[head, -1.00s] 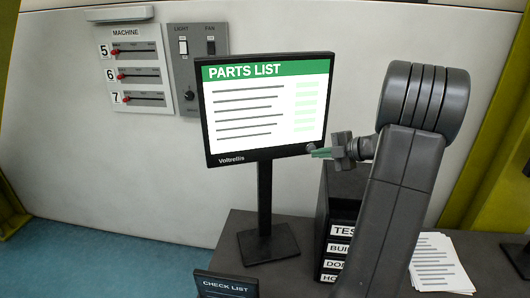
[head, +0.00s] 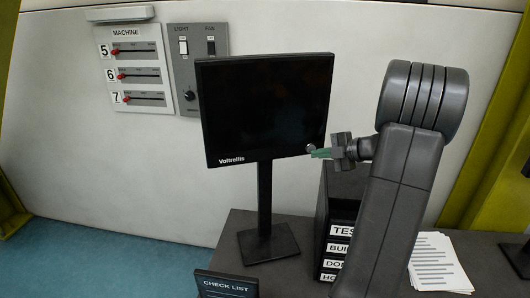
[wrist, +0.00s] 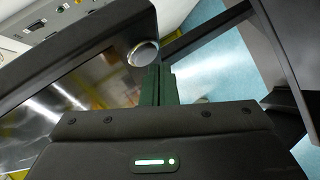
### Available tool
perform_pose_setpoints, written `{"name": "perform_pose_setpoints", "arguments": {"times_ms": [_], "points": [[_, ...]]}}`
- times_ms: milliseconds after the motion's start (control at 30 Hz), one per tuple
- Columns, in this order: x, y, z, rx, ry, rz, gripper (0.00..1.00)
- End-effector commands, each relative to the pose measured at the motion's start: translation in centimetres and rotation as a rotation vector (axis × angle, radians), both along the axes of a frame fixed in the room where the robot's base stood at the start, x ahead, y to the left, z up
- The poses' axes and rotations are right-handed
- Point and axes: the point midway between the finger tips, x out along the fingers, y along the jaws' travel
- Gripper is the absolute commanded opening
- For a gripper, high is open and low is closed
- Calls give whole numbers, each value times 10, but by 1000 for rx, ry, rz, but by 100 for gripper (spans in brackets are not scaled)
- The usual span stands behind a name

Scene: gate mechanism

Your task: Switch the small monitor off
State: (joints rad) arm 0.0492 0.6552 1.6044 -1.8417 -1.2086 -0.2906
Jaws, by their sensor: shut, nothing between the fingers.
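The small monitor (head: 265,105) stands on a black post and square foot on the dark desk. Its screen is black, with the name Voltrellis on the lower bezel. A round silver button (head: 311,148) sits at the bezel's lower right corner; it also shows in the wrist view (wrist: 143,53). My gripper (head: 318,153) is shut and empty, its green fingertips at the button. In the wrist view the shut fingers (wrist: 158,82) point at the button's lower edge; whether they touch it I cannot tell.
A black drawer unit (head: 335,225) with labelled drawers stands right of the post, below my gripper. Papers (head: 437,262) lie on the desk at right. A CHECK LIST sign (head: 226,284) is in front. Wall panels with sliders (head: 135,68) and switches (head: 184,48) are behind left.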

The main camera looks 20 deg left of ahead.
Motion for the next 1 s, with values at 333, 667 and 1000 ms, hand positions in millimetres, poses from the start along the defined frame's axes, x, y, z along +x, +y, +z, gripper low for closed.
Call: {"name": "perform_pose_setpoints", "arguments": {"times_ms": [333, 667, 1000], "points": [[-5, -5, 0, 0, 1, -1, 0], [-31, -27, 0, 0, 2, -3, 0], [-46, -39, 0, 1, 1, 0, 0]]}}
